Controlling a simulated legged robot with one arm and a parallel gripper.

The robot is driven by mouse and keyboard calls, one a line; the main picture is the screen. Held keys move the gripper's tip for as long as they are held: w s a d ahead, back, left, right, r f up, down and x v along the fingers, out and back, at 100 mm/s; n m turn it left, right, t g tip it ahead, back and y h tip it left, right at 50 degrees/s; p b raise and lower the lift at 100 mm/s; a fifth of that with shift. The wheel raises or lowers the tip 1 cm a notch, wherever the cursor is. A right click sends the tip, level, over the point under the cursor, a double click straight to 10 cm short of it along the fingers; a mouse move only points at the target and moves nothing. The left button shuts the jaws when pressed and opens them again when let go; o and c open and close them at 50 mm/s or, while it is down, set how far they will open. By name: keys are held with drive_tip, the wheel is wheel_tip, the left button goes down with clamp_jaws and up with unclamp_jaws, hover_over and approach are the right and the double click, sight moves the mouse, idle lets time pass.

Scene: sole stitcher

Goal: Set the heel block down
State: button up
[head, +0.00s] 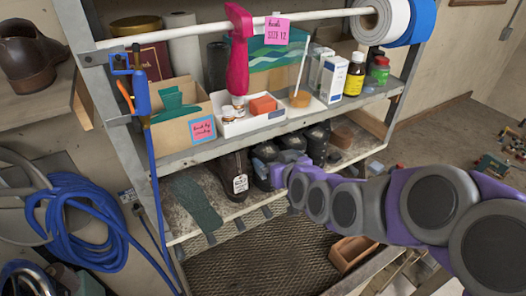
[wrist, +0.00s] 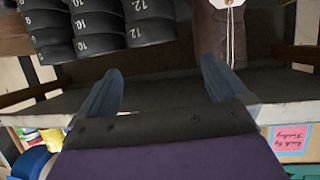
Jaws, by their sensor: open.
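Black heel blocks marked 9, 10 and 12 sit in stacks (wrist: 95,25) at the upper left of the wrist view, which appears upside down. The dark stacks also show on the lower shelf in the head view (head: 291,142). My gripper (wrist: 162,75) is open, with two blue-grey fingers spread apart and nothing between them. In the head view, my arm reaches in from the right, and the gripper (head: 270,175) is small among the dark things there. I cannot tell which single block is the task's one.
A brown boot with a white tag (wrist: 220,32) stands close to the fingers; its tag shows in the head view (head: 240,184). The upper shelf (head: 190,153) carries boxes and bottles just above my gripper.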

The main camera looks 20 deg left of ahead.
sight(269, 153)
drive_tip(key=shift+d+f+p+x, duration=0.15)
drive_tip(key=shift+p+x, duration=0.5)
drive_tip(key=shift+x, duration=1.25)
drive_tip(key=shift+d+f+p+x, duration=0.2)
drive_tip(key=shift+p+x, duration=0.45)
drive_tip(key=shift+x, duration=1.3)
drive_tip(key=shift+w+a+f, duration=0.1)
drive_tip(key=shift+w+a, duration=0.05)
drive_tip(key=shift+w, duration=0.2)
drive_tip(key=shift+w+d+f, duration=0.25)
drive_tip(key=shift+w, duration=0.1)
drive_tip(key=shift+a, duration=0.6)
drive_tip(key=c, duration=0.3)
drive_tip(key=shift+a+f, duration=0.1)
drive_tip(key=c, duration=0.3)
drive_tip(key=shift+d, duration=0.4)
drive_tip(key=c, duration=0.4)
drive_tip(key=shift+c, duration=0.2)
